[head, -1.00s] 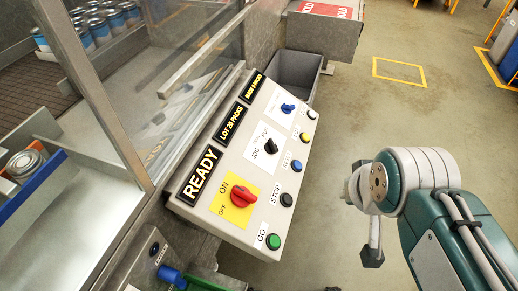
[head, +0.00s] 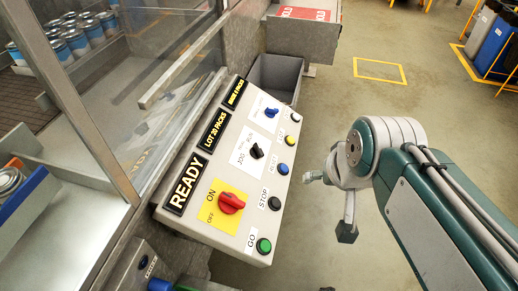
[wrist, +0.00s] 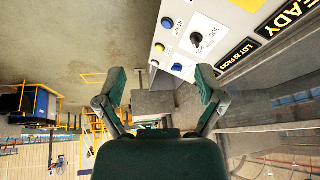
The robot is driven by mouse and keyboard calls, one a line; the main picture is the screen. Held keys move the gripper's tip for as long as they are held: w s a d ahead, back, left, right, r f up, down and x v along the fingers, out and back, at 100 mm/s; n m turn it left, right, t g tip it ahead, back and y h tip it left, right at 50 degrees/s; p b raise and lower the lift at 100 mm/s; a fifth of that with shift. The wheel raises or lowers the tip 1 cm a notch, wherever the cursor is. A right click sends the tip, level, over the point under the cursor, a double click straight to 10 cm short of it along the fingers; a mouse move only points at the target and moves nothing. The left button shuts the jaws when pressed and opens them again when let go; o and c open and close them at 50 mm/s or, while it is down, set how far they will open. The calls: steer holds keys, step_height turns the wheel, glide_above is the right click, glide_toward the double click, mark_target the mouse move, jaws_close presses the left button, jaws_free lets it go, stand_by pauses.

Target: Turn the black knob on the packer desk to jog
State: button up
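The packer desk (head: 190,222) has a sloped pale panel on the left of the head view. The black knob (head: 257,151) sits on a white label marked JOG, in the middle of the panel. It also shows near the top of the wrist view (wrist: 196,38), where the panel appears upside down. Which way its pointer faces is too small to tell surely. My gripper (head: 328,206) is to the right of the panel, over the floor, apart from the knob. In the wrist view its two fingers (wrist: 160,84) are wide apart with nothing between them.
A red switch (head: 231,202) on yellow and a blue knob (head: 271,112) flank the black knob. Several push buttons, including STOP (head: 274,203) and green GO (head: 263,245), line the panel's right edge. A grey bin (head: 276,80) stands behind. Floor to the right is open.

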steer(key=w+a+f+m+g+y, duration=0.25)
steer(key=w+m, duration=0.35)
steer(key=w, duration=0.9)
steer(key=m+y, duration=0.3)
steer(key=m, duration=0.2)
glide_toward(260, 149)
steer(key=shift+g, duration=0.45)
steer(key=x, duration=0.7)
steer(key=w+x, duration=0.1)
steer(key=x, duration=0.2)
steer(key=shift+a+f, duration=0.1)
steer(key=shift+a, duration=0.05)
steer(key=c, duration=1)
